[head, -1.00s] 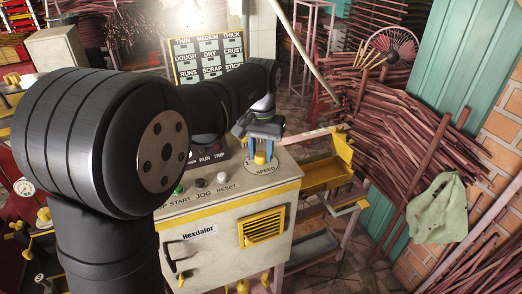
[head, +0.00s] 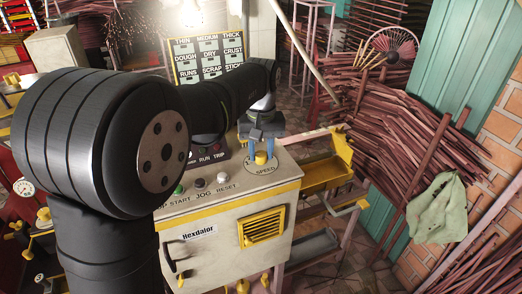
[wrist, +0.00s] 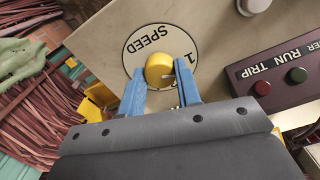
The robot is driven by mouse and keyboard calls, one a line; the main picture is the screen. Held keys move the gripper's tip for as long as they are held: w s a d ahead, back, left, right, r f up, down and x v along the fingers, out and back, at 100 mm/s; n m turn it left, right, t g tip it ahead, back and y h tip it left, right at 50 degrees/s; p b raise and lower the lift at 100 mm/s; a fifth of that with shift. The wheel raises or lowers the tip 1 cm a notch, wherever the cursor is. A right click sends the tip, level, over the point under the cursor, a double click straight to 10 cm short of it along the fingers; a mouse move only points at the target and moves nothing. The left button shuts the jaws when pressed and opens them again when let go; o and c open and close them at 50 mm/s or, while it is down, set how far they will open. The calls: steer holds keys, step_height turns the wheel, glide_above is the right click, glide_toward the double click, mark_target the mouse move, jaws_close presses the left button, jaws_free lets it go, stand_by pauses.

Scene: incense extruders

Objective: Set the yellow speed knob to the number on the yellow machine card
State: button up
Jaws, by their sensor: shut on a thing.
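The yellow speed knob (head: 261,158) sits on a round white dial marked SPEED (head: 268,169) on top of the cream machine. My gripper (head: 263,147) points down over it, with its blue fingers shut on the knob's sides. In the wrist view the knob (wrist: 159,70) shows between the fingertips (wrist: 161,82), with a small mark on its right side. I cannot make out the yellow machine card.
START, JOG and RESET buttons (head: 199,183) lie left of the dial. A RUN/TRIP lamp box (wrist: 282,78) is close by. A label board (head: 205,63) stands behind. A yellow tray (head: 325,173) sits at the right, before red stick bundles (head: 400,130).

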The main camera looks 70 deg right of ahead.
mark_target(261, 154)
steer(key=o, duration=1)
steer(key=shift+r, duration=0.1)
step_height(261, 154, up, 17)
steer(key=shift+r, duration=0.15)
stand_by(0.4)
step_height(261, 154, down, 18)
steer(key=shift+r, duration=0.25)
stand_by(0.5)
